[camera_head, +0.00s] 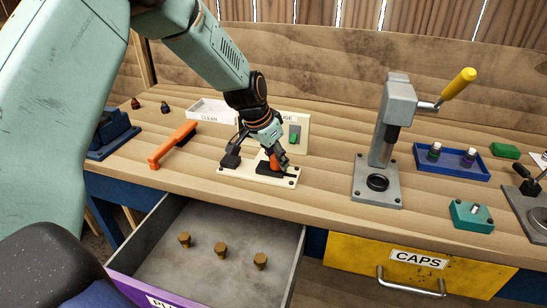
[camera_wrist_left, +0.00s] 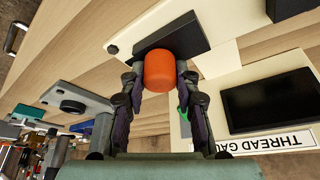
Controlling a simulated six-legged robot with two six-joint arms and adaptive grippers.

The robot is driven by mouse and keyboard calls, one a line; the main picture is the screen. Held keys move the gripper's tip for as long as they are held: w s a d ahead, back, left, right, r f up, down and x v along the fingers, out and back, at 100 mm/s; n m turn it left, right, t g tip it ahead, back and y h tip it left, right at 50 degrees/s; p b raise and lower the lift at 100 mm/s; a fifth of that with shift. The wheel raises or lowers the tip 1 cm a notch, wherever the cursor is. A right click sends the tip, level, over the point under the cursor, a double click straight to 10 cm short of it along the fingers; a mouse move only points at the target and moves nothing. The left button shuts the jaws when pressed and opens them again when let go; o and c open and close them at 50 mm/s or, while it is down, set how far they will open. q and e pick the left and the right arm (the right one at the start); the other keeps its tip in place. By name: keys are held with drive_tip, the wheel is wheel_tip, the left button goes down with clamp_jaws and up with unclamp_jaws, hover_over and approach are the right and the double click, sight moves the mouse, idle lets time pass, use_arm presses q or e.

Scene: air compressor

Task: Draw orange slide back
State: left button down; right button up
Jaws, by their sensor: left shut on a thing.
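The orange slide (camera_head: 274,162) stands on a dark block on a cream base plate (camera_head: 228,171) on the workbench. My left gripper (camera_head: 273,158) reaches down to it from above and is shut on it. In the left wrist view the orange slide (camera_wrist_left: 174,70) sits between the two fingers of my left gripper (camera_wrist_left: 160,80), with the dark block (camera_wrist_left: 170,35) behind it. Part of the slide is hidden by the fingers in the head view. My right gripper is not in view.
A thread gauge panel (camera_head: 301,133) stands just behind the plate. An orange-handled tool (camera_head: 173,146) lies to the left. A press (camera_head: 390,140) stands to the right. An open drawer (camera_head: 215,225) with several brass pieces is below the bench's front edge. A CAPS drawer (camera_head: 350,252) is shut.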

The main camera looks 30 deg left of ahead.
use_arm(q)
drive_tip(key=c, duration=1.3)
unclamp_jaws()
drive_tip(key=shift+w+d+r, duration=0.1)
drive_tip(key=shift+r, duration=0.05)
drive_tip(key=shift+c, duration=0.2)
drive_tip(key=o, duration=0.4)
drive_tip(key=shift+d, duration=0.2)
drive_tip(key=shift+c, duration=0.2)
drive_tip(key=shift+a, duration=0.25)
drive_tip(key=v, duration=1.2)
